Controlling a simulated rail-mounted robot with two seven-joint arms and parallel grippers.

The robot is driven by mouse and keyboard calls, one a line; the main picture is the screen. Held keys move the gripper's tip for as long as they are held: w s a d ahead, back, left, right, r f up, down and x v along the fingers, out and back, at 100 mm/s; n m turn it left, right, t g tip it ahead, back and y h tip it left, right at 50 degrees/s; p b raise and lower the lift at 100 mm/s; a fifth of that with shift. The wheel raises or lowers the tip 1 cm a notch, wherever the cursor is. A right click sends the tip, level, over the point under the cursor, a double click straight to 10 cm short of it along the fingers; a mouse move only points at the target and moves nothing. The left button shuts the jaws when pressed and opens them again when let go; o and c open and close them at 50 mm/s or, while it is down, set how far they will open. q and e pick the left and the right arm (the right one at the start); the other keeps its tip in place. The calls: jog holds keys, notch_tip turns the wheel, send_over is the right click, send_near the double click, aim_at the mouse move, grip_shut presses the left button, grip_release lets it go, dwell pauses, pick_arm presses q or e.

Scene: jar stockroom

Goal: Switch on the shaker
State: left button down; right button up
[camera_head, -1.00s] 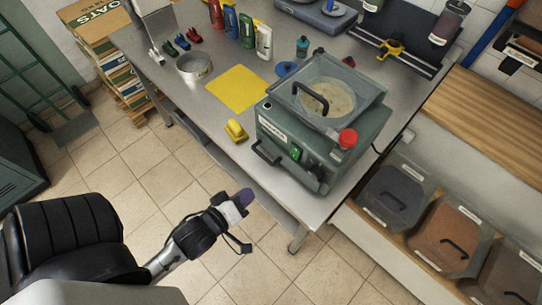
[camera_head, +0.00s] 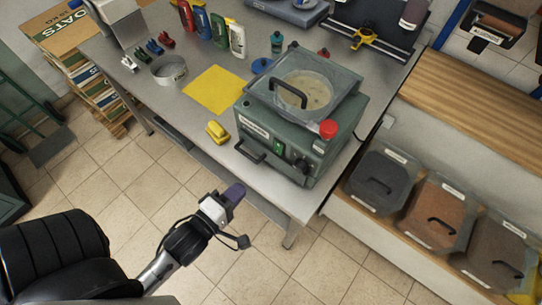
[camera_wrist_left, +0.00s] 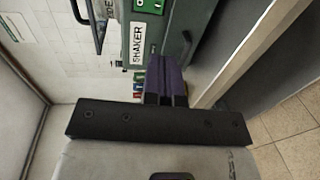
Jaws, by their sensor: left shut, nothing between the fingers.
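The shaker (camera_head: 262,128) is a dark green box at the near right corner of the steel table, with a clear-lidded square sieve (camera_head: 310,84) on top. Its front carries a green switch (camera_head: 279,146), a dark knob, a black handle and a red knob on the top corner. In the left wrist view the shaker (camera_wrist_left: 190,42) fills the top, with its label and the green switch (camera_wrist_left: 149,5) at the upper edge. My left gripper (camera_head: 236,192) is shut and empty, in the air in front of the table, apart from the shaker. Its purple fingers (camera_wrist_left: 165,80) are together. My right gripper is out of view.
A yellow object (camera_head: 217,131) and yellow sheet (camera_head: 215,89) lie left of the shaker. A metal ring (camera_head: 169,71) and several bottles stand further back. Lidded bins (camera_head: 380,180) line the shelf at right. The floor before the table is clear.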

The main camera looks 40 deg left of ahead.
pick_arm(q)
send_near(277, 153)
jog(key=w, duration=0.3)
jog(key=w+a, duration=0.1)
jog(key=w, duration=0.1)
jog(key=shift+w+f+b, duration=0.3)
jog(key=shift+w+b, duration=0.1)
jog(key=shift+w+f, duration=0.15)
jog(key=shift+w, duration=0.7)
